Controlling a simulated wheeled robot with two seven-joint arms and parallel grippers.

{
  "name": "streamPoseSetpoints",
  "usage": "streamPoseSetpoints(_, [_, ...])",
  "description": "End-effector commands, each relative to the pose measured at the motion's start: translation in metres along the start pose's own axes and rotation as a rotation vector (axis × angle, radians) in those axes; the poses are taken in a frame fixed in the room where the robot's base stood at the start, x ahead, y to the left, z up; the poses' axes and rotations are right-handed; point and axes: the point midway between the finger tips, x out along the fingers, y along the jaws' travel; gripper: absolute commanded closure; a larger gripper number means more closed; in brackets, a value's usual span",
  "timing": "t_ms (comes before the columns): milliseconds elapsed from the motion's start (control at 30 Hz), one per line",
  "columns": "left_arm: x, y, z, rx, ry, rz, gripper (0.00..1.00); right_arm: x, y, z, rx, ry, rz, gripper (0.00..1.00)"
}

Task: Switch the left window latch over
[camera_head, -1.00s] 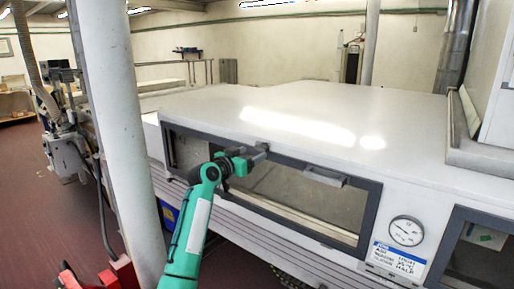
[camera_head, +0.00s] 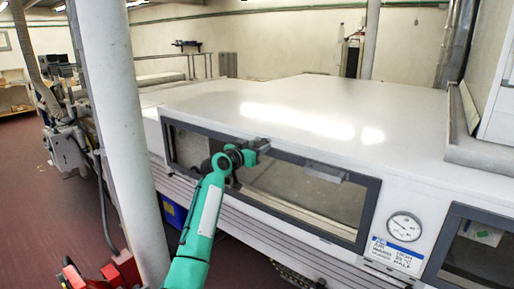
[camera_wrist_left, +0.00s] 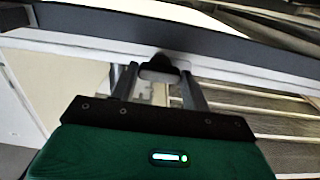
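The window (camera_head: 366,213) is a long dark-framed pane on the side of the white tunnel housing. A grey latch (camera_head: 262,146) sits on its top frame, left of a second grey handle (camera_head: 326,172). My left gripper (camera_head: 248,154) is at the left latch and partly hides it in the head view. In the left wrist view its two fingers (camera_wrist_left: 160,80) stand apart, with a dark piece with a rounded top (camera_wrist_left: 168,68), apparently the latch, between or just beyond their tips. I cannot tell whether they touch it. My right gripper is not in view.
A white post (camera_head: 118,130) stands close to the left of my left arm. A round gauge (camera_head: 404,227) and a label (camera_head: 396,254) are right of the window. The housing's top (camera_head: 220,98) is clear. A red object (camera_head: 120,270) stands at the post's foot.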

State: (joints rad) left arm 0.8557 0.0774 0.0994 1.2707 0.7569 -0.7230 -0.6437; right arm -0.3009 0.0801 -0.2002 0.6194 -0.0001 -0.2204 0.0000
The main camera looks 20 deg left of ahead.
Motion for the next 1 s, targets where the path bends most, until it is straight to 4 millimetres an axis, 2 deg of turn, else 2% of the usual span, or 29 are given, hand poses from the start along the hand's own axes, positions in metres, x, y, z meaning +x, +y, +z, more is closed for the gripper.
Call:
streamPoseSetpoints(233, [0.000, 0.000, 0.000, -0.021, 0.000, 0.000, 0.76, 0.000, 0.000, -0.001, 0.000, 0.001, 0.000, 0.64])
streamPoseSetpoints(467, [0.000, 0.000, 0.000, -0.125, -0.001, 0.000, 0.76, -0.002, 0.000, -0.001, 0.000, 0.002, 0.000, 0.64])
streamPoseSetpoints(1000, [0.000, 0.000, -0.001, -0.614, -0.001, 0.000, 0.76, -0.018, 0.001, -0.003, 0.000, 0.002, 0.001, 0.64])
